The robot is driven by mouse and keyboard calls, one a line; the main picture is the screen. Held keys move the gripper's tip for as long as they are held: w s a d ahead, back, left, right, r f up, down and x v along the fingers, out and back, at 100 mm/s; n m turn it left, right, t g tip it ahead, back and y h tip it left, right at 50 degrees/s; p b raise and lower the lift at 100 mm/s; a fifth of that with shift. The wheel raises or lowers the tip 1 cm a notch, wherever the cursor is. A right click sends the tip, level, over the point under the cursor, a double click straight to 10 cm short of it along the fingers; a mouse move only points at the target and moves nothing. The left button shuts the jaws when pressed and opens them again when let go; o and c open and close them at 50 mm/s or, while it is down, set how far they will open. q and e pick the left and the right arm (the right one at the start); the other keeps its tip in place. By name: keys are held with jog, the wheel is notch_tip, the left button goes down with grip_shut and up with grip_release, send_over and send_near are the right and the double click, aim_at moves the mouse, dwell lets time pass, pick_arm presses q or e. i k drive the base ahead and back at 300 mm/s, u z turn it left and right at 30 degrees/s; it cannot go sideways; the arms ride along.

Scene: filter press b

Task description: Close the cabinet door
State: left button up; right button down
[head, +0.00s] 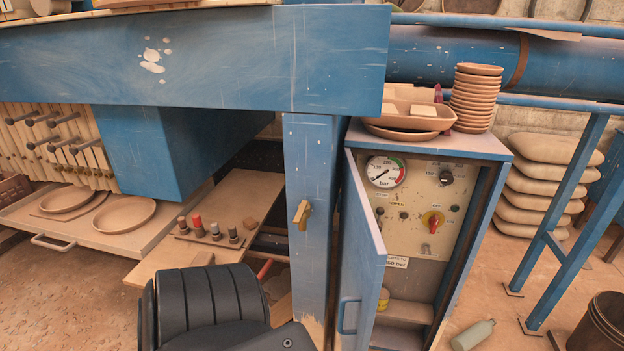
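The blue cabinet (490,205) stands right of the middle, beside a blue post. Its door (362,255) is hinged on the left and stands open, swung out toward me, with a blue handle (348,316) low on its face. Inside, a pale panel carries a pressure gauge (386,172), a red and yellow switch (432,221) and several knobs. A small yellow-topped jar (383,299) stands low inside, partly hidden by the door edge. Neither of my grippers is in view.
Stacked bowls (477,97) and a tray (409,117) sit on the cabinet top. The blue post (308,200) stands left of the door. A green bottle (473,335) and a bucket (599,325) are on the floor at right. A wooden bench (205,255) is left.

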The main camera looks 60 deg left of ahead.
aim_at(361, 254)
jog(key=u, duration=1.7)
jog(key=i, duration=0.5)
jog(key=z, duration=0.25)
